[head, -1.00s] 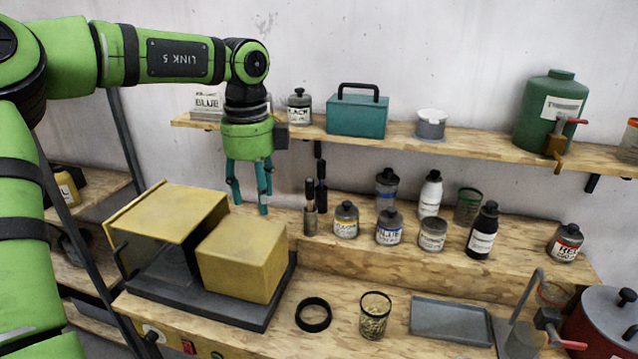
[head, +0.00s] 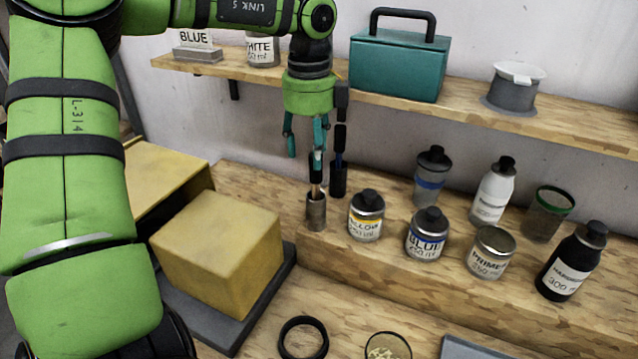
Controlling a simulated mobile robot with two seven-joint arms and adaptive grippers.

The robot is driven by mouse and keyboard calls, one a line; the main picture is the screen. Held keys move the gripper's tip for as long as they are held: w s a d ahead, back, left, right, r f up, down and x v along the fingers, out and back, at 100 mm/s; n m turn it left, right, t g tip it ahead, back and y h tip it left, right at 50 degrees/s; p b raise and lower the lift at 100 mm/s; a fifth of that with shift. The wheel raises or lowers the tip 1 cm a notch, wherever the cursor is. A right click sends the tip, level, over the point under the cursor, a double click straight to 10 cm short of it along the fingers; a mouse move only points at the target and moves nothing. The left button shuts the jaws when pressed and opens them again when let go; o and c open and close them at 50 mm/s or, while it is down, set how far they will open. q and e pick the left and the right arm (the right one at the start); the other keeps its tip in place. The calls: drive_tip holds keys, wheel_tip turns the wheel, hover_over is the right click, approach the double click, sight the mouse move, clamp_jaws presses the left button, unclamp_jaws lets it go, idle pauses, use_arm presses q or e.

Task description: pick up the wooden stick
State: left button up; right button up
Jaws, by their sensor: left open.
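A small metal cup (head: 316,212) stands on the raised wooden step of the bench. A slim brown stick (head: 316,189) rises from it, with a dark upper part; I take this for the wooden stick. My left gripper (head: 304,145) hangs fingers down above the cup, open and empty. Its right finger overlaps the dark top in the head view, and I cannot tell whether they touch. A dark holder (head: 338,182) with a black-handled tool stands just behind. My right gripper is out of view.
A yellow box (head: 220,245) stands left of the cup. A yellow paint tin (head: 366,216), a blue paint tin (head: 427,236) and several bottles stand to the right. The shelf (head: 470,108) with a teal toolbox (head: 398,65) runs behind my gripper. A black ring (head: 303,340) lies in front.

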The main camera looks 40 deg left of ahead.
sight(316, 191)
use_arm(q)
drive_tip(key=shift+w+f+p, duration=0.3)
drive_tip(key=shift+f+p, duration=0.5)
drive_tip(key=shift+f, duration=0.15)
drive_tip(key=f, duration=0.1)
drive_tip(key=f+p, duration=0.1)
drive_tip(key=f, duration=0.1)
drive_tip(key=shift+w+f, duration=0.2)
drive_tip(key=shift+w, duration=0.2)
drive_tip(key=shift+f, duration=0.25)
clamp_jaws()
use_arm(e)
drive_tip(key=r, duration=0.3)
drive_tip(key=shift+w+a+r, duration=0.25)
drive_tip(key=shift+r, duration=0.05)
